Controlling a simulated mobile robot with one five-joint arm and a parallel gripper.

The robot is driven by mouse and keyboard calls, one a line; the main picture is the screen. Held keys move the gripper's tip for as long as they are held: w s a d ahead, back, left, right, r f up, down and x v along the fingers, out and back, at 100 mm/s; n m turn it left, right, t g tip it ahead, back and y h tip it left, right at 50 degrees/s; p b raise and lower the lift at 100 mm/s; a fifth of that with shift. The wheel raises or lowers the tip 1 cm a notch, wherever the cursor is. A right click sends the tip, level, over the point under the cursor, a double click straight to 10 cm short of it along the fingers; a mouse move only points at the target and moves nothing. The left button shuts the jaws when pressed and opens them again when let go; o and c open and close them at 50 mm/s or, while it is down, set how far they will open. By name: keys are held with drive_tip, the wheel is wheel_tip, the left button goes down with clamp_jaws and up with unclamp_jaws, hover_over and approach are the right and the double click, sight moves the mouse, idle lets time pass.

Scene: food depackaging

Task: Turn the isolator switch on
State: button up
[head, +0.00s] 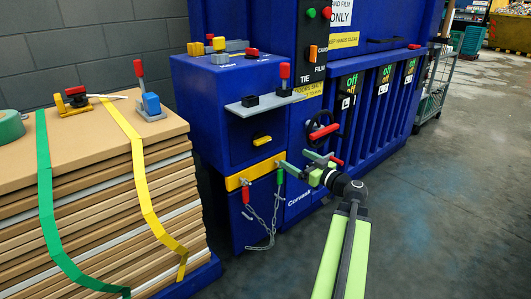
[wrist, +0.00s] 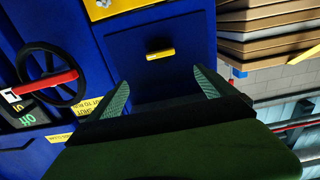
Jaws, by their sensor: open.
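A short yellow handle (head: 262,140) lies nearly level on the front of a blue box on the machine. It is probably the isolator switch, though I can read no label on it. The wrist view, which looks upside down, shows the yellow handle (wrist: 160,53) on the blue panel, beyond and between my fingertips. My gripper (head: 300,162) is open and empty, in front of the machine to the lower right of the handle. In the wrist view my gripper (wrist: 160,83) has its two green fingers spread apart, not touching the handle.
A grey shelf (head: 250,107) with a red-topped lever (head: 285,75) juts out above the handle. A black handwheel (head: 322,124) is to the right. A yellow bar (head: 240,182) with hanging chains is below. Strapped cardboard (head: 90,220) stands left. Floor at right is clear.

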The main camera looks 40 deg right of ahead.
sight(265, 141)
drive_tip(key=w, duration=1.7)
drive_tip(key=shift+w, duration=0.3)
drive_tip(key=shift+c, duration=0.3)
drive_tip(key=c, duration=1.3)
